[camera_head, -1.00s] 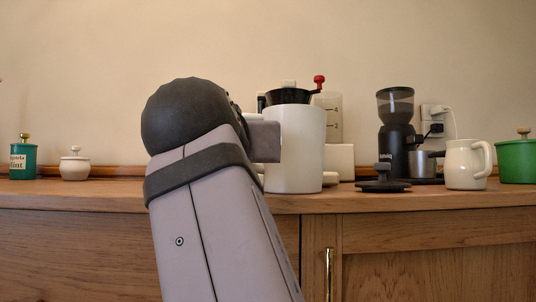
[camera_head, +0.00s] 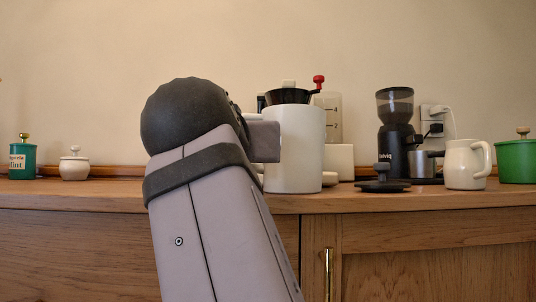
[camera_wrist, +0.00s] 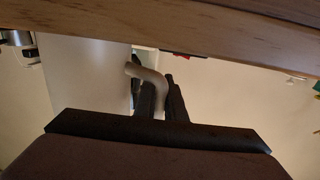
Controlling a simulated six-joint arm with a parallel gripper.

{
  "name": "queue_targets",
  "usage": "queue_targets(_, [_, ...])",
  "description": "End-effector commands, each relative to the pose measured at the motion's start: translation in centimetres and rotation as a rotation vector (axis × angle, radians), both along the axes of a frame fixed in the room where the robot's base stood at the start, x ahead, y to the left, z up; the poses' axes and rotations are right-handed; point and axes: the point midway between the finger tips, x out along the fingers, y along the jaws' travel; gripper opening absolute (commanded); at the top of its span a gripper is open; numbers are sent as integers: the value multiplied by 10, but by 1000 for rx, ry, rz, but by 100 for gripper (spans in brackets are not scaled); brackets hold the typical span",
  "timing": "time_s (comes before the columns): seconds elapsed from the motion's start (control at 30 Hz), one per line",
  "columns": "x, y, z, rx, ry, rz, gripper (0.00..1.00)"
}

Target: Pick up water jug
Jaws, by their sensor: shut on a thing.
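The water jug (camera_head: 296,150) is a tall, plain white cylinder standing upright on the wooden counter, just right of my arm in the head view. Its left side is hidden behind my arm. In the wrist view its white body (camera_wrist: 88,75) fills the left, with a pale curved handle (camera_wrist: 145,72) reaching to the right. My gripper (camera_wrist: 161,86) is shut on that handle, its two dark fingers close together around it. In the head view my fingers are hidden by my arm. The jug's base appears to rest on the counter.
Behind the jug are a black dripper with a red knob (camera_head: 319,80) and a clear measured container (camera_head: 334,110). To the right stand a black lidded piece (camera_head: 383,184), a grinder (camera_head: 395,130), a cream pitcher (camera_head: 465,166) and a green pot (camera_head: 517,162). Small canisters are at left.

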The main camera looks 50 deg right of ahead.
Motion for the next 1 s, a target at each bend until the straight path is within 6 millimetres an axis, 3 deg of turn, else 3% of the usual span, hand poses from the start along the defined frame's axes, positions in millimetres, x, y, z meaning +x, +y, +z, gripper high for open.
queue_targets(1.0, [-1,0,13,-4,-2,0,0])
